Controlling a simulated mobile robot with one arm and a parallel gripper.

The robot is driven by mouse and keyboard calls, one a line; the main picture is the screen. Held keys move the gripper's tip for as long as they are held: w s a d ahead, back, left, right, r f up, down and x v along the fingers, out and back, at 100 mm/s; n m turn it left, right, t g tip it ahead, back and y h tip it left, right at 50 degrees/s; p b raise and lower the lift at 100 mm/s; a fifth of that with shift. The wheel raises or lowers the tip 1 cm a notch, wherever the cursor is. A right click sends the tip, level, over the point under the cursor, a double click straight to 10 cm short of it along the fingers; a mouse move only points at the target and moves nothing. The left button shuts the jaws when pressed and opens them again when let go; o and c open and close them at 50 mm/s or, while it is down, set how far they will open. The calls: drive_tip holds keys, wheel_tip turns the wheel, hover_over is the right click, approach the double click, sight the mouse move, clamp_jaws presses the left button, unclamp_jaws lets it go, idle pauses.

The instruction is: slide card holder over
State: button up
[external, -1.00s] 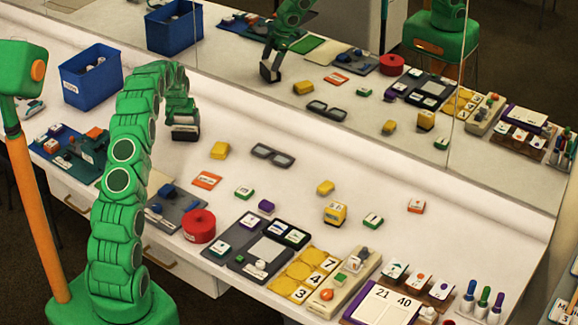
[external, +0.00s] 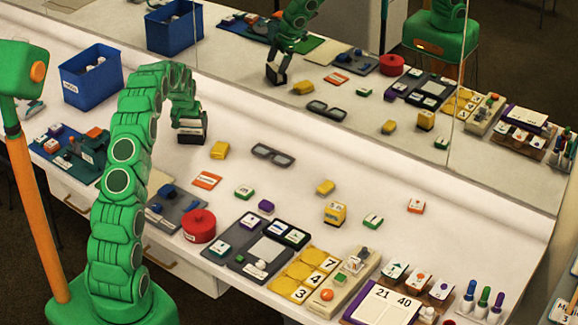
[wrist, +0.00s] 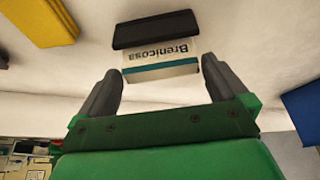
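The card holder (wrist: 156,34) has a dark base and a white card with a teal stripe, reading "Brenicosa", upside down in the wrist view. My gripper (wrist: 160,66) is open there, with one dark finger on each side of the card's near edge and gaps at both sides. In the external view the holder (external: 192,138) stands on the white counter at the back left, close below my gripper (external: 187,116). The fingers are too small there to tell contact.
A yellow block (external: 219,151) and dark glasses (external: 272,155) lie to the right of the holder. A blue bin (external: 90,78) stands to the left, and a mirror (external: 330,60) runs along the back. Trays and a red round container (external: 199,226) sit nearer the front.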

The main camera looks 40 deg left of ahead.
drive_tip(key=shift+r, duration=0.15)
drive_tip(key=v, duration=0.7)
drive_tip(key=shift+r, duration=0.2)
drive_tip(key=shift+s, duration=0.1)
